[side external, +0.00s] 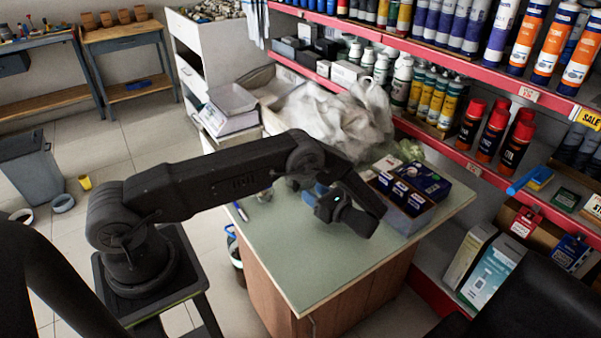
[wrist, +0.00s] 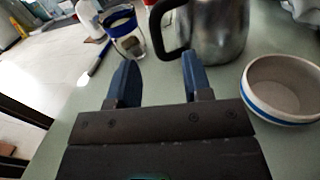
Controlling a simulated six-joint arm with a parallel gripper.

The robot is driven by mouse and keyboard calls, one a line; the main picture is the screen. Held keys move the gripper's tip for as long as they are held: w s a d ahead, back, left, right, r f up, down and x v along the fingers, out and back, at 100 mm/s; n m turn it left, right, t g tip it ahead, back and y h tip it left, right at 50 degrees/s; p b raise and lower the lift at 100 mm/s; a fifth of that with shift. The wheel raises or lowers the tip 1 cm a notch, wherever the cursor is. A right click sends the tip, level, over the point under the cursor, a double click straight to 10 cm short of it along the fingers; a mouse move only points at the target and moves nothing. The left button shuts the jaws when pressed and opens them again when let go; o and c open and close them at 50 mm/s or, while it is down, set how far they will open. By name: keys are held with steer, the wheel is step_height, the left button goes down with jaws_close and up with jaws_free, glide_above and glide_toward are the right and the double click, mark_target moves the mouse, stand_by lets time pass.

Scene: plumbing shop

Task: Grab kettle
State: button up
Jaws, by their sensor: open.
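The kettle (wrist: 218,32) is a shiny steel vessel with a black handle (wrist: 160,30) on its left side, standing on the green counter top. Its top is cut off in the wrist view. My gripper (wrist: 157,72) is open and empty, its two blue fingers pointing toward the kettle. The handle is just beyond the fingertips, apart from them as far as I can tell. In the side view my gripper is low over the counter (side external: 290,262), and my arm hides the kettle.
A white bowl with a blue band (wrist: 285,90) stands right of my fingers. A glass with a blue band (wrist: 122,32) and a blue pen (wrist: 100,58) are to the left. A box of small cartons (side external: 405,205) stands on the counter's right. The near counter is clear.

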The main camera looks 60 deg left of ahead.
steer(key=shift+s+a, duration=0.25)
steer(key=shift+a, duration=1)
steer(key=shift+s+a+f, duration=0.1)
steer(key=shift+s+a, duration=0.15)
steer(key=shift+a, duration=0.6)
steer(key=shift+s+a+f, duration=0.1)
steer(key=shift+s+a, duration=0.15)
steer(key=shift+a, duration=0.55)
steer(key=shift+s+a+f, duration=0.1)
steer(key=shift+s+a, duration=0.15)
steer(key=shift+a, duration=0.6)
jaws_close()
